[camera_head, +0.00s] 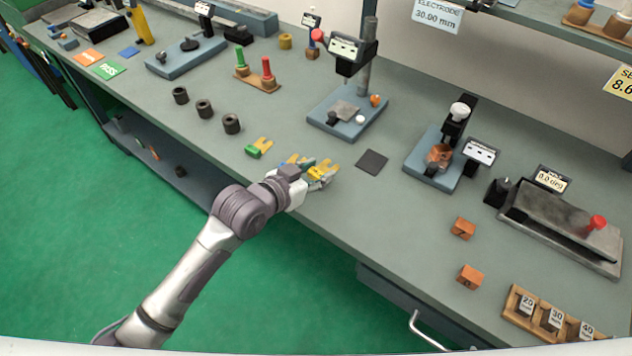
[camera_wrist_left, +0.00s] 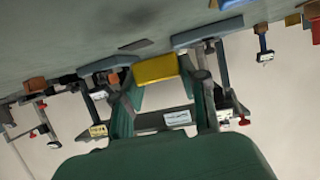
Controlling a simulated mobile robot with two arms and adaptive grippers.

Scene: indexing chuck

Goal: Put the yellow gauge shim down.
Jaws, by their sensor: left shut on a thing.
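The yellow gauge shim (camera_head: 325,170) is at the tip of my left gripper (camera_head: 317,179), near the front edge of the bench. In the left wrist view the shim's yellow block (camera_wrist_left: 156,68) sits between the two fingers of my left gripper (camera_wrist_left: 160,82), which are shut on it. The shim appears close to the bench top; I cannot tell whether it touches. A green-handled shim (camera_head: 259,148) lies to its left. A blue-handled shim (camera_head: 294,160) lies between them, partly hidden by my gripper. My right gripper is not in view.
A dark square pad (camera_head: 371,161) lies to the right of my gripper on the bare bench (camera_head: 385,215). A gauge stand with blue base (camera_head: 346,112) stands behind. Several dark rings (camera_head: 204,108) are at left. Another blue-based fixture (camera_head: 432,172) stands at right.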

